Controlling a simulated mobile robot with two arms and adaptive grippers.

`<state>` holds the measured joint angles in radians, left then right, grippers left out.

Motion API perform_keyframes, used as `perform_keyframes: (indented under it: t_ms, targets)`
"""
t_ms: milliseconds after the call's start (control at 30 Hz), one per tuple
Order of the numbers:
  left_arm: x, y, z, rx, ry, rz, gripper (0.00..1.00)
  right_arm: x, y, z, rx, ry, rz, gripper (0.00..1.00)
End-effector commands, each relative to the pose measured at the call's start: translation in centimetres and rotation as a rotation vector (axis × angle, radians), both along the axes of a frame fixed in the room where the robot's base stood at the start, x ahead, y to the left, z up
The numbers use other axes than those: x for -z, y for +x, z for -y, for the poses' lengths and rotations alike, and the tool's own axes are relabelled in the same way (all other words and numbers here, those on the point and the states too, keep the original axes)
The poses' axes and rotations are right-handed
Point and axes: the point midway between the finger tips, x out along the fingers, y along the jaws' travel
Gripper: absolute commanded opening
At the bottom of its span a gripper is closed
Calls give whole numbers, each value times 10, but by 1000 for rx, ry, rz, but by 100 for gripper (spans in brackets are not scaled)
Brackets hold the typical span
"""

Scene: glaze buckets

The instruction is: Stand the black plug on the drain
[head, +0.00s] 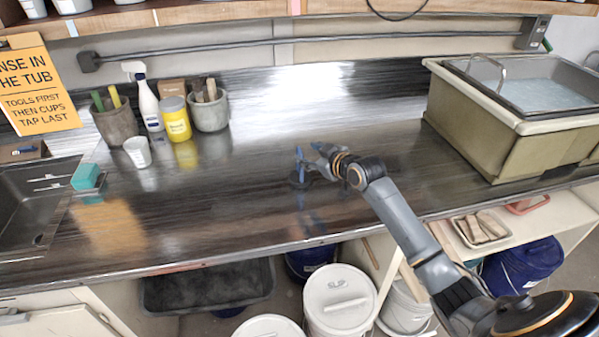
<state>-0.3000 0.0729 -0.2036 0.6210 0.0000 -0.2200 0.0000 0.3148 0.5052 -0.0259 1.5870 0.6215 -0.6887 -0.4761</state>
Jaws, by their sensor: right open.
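No drain shows clearly. A metal sink (22,215) is at the left edge, cut off by the picture, and a tub (482,140) with water in it stands at the right. My left gripper is not in view.
A teal sponge (86,177) lies by the sink. A white cup (138,152), yellow jar (175,118), spray bottle (147,100) and tool pots (210,110) stand at the back left. Buckets stand below.

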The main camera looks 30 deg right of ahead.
Motion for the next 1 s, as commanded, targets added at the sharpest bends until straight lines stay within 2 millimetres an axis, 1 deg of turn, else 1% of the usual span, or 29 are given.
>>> perform_keyframes:
  t_ms: [33,100,267,333,500,633,800,1000]
  targets:
    - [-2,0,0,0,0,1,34,1,6,0,1,1,1,47]
    - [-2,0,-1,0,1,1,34,3,10,-1,0,1,0,47]
    - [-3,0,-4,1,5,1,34,6,17,-2,0,-1,0,47]
    - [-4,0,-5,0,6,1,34,8,22,-2,0,0,0,47]
    - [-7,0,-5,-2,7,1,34,16,45,-5,0,1,0,47]
    - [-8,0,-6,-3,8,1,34,22,58,-7,0,1,0,47]
    - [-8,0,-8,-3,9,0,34,25,65,-7,0,-2,2,47]
    - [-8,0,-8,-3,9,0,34,25,65,-7,0,-2,1,47]
